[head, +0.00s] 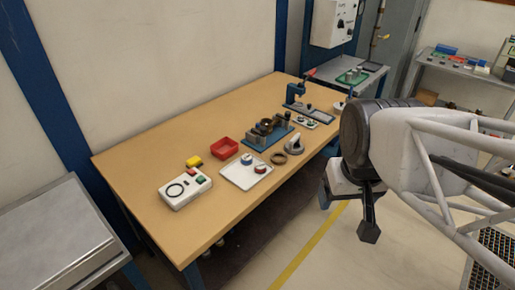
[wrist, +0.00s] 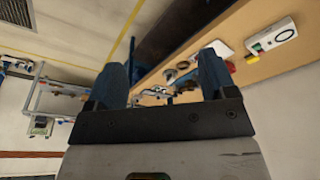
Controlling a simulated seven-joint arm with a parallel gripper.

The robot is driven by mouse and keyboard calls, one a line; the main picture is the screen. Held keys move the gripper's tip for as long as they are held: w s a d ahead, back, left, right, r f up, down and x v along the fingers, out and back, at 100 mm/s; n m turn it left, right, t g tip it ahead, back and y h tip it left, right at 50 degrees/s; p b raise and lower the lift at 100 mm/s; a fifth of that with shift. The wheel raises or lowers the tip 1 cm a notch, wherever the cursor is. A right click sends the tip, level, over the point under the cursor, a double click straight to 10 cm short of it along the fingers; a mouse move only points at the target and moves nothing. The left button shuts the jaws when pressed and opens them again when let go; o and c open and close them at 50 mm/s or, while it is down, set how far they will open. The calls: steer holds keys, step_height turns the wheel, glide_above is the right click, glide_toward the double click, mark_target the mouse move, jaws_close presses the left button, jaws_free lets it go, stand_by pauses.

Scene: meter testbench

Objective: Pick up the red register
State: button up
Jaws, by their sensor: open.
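A small round red-topped piece (head: 260,168), which looks like the red register, sits on a flat white tray (head: 238,180) on the wooden table. A similar blue-topped piece (head: 246,158) is beside it on the same tray. My gripper (head: 347,215) is open and empty, off the table's right side and well apart from the red piece. In the wrist view, my gripper's two dark blue fingers (wrist: 162,80) stand wide apart with nothing between them. The red piece cannot be made out there; the right finger hides part of the table.
An open red bin (head: 224,148), a yellow block (head: 194,162) and a white button box (head: 185,187) surround the tray. A brown ring (head: 279,158), a grey handled piece (head: 295,145) and a blue fixture (head: 268,136) are close by. The table's front left is clear.

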steer(key=w+a+f+n, duration=0.15)
steer(key=w+n, duration=0.45)
steer(key=w, duration=0.8)
steer(key=n+g, duration=0.3)
steer(key=n, duration=1)
glide_toward(260, 165)
steer(key=shift+s+d+f, duration=0.15)
steer(key=shift+s+f, duration=0.2)
steer(key=shift+s, duration=0.2)
steer(key=shift+w+f, duration=0.2)
steer(key=shift+f, duration=0.15)
steer(key=shift+f, duration=1.3)
steer(key=shift+w+f, duration=0.15)
steer(key=shift+f, duration=2.45)
